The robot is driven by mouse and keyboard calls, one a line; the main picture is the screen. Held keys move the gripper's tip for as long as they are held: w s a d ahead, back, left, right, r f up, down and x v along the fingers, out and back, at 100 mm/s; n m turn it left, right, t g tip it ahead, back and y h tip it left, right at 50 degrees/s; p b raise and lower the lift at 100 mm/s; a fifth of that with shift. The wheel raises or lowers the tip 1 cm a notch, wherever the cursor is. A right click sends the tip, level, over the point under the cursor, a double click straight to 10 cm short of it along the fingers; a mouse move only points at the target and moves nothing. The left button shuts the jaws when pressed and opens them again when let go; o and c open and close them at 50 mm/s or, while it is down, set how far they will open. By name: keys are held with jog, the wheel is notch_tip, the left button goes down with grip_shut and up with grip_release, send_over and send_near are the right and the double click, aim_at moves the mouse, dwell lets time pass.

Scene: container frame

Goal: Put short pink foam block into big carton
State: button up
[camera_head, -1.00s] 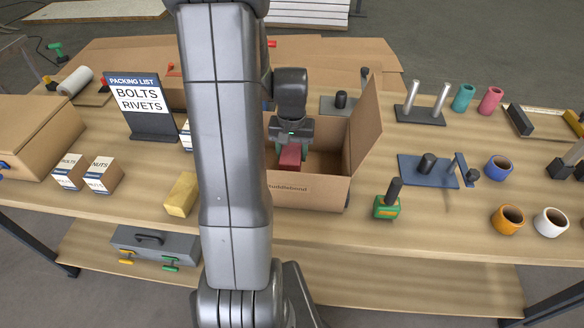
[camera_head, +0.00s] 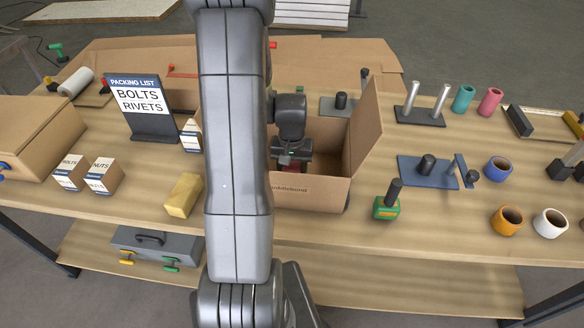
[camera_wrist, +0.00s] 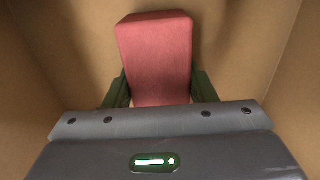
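The big carton (camera_head: 318,192) stands open on the workbench, its right flap raised. Brown carton walls surround the block on the left and right in that view. In the head view only a small reddish part of the block shows. Whether the block rests on the carton floor is unclear.
A yellow block (camera_head: 182,196) lies left of my arm, near small labelled boxes (camera_head: 103,176) and a packing list sign (camera_head: 139,105). A green-based tool (camera_head: 387,205) stands right of the carton. A blue fixture (camera_head: 428,171) and several cups are further right.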

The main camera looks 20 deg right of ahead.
aim_at(292, 165)
jog(key=o, duration=0.4)
jog(key=shift+c, duration=0.2)
jog(key=shift+r, duration=0.15)
notch_tip(292, 165, up, 12)
dwell(0.4)
